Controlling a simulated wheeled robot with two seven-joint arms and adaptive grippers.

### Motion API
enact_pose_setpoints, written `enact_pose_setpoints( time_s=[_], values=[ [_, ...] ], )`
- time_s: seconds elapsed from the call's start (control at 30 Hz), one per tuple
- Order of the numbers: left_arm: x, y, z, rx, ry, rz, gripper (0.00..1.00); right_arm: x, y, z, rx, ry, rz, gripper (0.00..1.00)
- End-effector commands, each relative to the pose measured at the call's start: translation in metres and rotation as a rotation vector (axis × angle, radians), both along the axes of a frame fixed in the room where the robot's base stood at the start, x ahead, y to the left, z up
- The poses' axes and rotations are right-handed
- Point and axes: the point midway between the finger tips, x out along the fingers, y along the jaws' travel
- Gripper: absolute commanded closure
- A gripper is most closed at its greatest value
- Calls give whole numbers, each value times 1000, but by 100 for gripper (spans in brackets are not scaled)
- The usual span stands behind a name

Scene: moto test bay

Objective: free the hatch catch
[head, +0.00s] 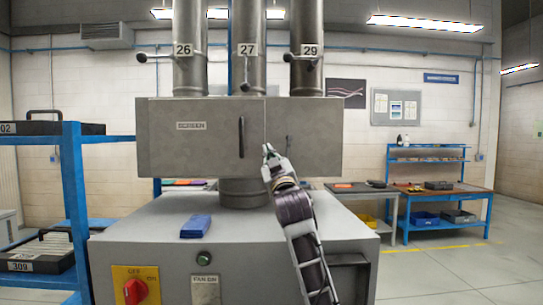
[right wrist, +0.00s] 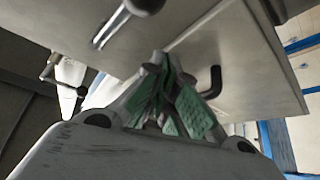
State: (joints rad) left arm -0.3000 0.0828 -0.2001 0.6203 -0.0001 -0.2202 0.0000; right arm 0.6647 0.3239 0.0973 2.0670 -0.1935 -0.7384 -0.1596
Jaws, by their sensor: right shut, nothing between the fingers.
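The grey metal hatch box (head: 200,150) has a door with a black bar handle (head: 241,137) and a seam to its right. The handle also shows in the right wrist view (right wrist: 213,82). A small catch lever (head: 288,143) is on the panel right of the seam. In the right wrist view a metal lever with a rounded end (right wrist: 125,20), which looks like this catch, sits across the seam from the handle. My right gripper (head: 268,150) is shut and empty in front of the seam, between handle and catch. Its green-padded fingers (right wrist: 162,75) appear apart from both.
Above the box stand ducts 26, 27 and 29 (head: 306,50) with knobbed levers. A blue shelf rack (head: 75,190) stands left; workbenches (head: 445,190) stand right.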

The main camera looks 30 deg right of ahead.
Motion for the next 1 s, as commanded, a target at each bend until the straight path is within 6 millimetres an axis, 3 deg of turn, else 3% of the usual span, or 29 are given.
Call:
enact_pose_setpoints(
  time_s=[0.53,1.0],
  values=[
    [0,-6,-7,-6,0,2,12,-24,0,-3,-1,-1,0,100],
    [0,-4,-22,-4,0,1,12,-78,2,-7,-2,-2,0,100]
  ],
)
